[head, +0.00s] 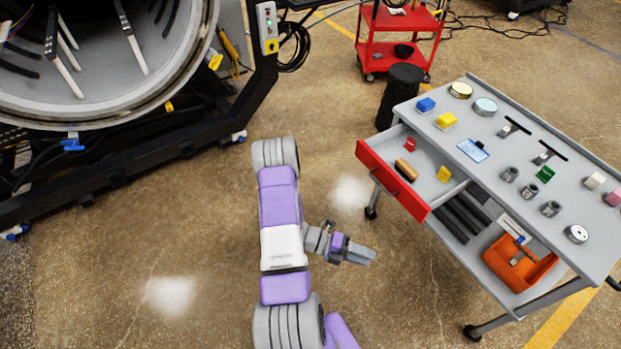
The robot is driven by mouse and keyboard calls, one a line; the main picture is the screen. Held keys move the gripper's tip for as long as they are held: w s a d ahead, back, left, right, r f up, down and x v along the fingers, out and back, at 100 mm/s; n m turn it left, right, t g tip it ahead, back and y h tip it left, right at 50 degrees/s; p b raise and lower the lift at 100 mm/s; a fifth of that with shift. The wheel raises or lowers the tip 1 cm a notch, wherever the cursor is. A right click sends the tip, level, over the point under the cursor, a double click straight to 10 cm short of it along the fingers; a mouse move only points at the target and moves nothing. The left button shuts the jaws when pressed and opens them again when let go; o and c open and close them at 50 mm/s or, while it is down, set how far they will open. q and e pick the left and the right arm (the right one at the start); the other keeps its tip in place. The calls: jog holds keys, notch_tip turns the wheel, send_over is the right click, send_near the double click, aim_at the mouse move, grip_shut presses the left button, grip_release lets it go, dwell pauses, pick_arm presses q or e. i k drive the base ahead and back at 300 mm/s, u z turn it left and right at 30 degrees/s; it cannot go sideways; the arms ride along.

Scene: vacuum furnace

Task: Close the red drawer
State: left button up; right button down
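The red drawer (380,172) is pulled out from the left end of the grey cart (478,150). Its red front faces left toward my arm and has a dark handle. Inside lie a red block (409,144), a brown cylindrical object (405,169) and a yellow block (443,174). My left gripper (372,255) is in front of the drawer, below and to the left of its near corner in the head view, apart from it. Its fingers point right and are seen nearly edge-on, so whether they are apart is unclear. My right gripper is not in view.
The cart top holds several blocks, tins and metal parts. An orange toolbox (518,262) sits on its lower shelf. A black bin (400,92) and a red trolley (398,40) stand behind. The large furnace (100,115) is at upper left. The floor before the drawer is clear.

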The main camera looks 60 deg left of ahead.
aim_at(379, 153)
jog(key=u, duration=0.8)
jog(key=i, duration=1)
